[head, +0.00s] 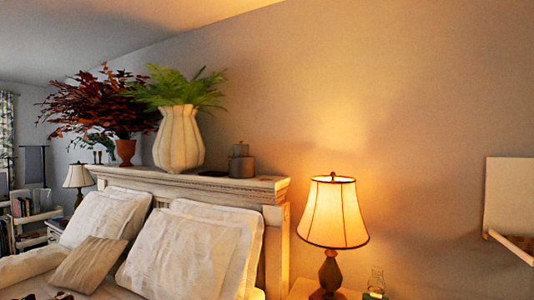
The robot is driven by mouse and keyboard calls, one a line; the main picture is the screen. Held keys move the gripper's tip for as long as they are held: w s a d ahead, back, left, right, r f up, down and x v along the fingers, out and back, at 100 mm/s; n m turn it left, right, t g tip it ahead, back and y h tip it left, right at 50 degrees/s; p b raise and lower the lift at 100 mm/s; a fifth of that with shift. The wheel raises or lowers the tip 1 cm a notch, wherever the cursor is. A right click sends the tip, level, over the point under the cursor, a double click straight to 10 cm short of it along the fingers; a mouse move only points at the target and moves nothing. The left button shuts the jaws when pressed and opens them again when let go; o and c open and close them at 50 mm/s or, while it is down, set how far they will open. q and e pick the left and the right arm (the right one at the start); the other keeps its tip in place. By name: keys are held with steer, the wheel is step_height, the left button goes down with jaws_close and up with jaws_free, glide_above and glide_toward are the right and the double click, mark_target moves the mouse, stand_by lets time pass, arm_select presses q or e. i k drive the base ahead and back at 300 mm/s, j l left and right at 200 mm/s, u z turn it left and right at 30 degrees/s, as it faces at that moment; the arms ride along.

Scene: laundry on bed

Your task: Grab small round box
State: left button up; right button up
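A small grey-brown round box (241,166) stands upright on the right part of the headboard ledge. A smaller narrow piece sits on its top; I cannot tell if this is a lid or a second box. The headboard (190,184) is pale and carved, with a flat top ledge. Neither of my grippers shows in the head view.
A ribbed cream vase (179,140) with green fern stands left of the box. A terracotta pot (125,151) with red leaves is farther left. A lit lamp (333,215) stands right, below the ledge. Pillows (180,255) lean against the headboard. Some ledge right of the box is clear.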

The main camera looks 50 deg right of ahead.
mark_target(238, 151)
steer(key=z, duration=1.4)
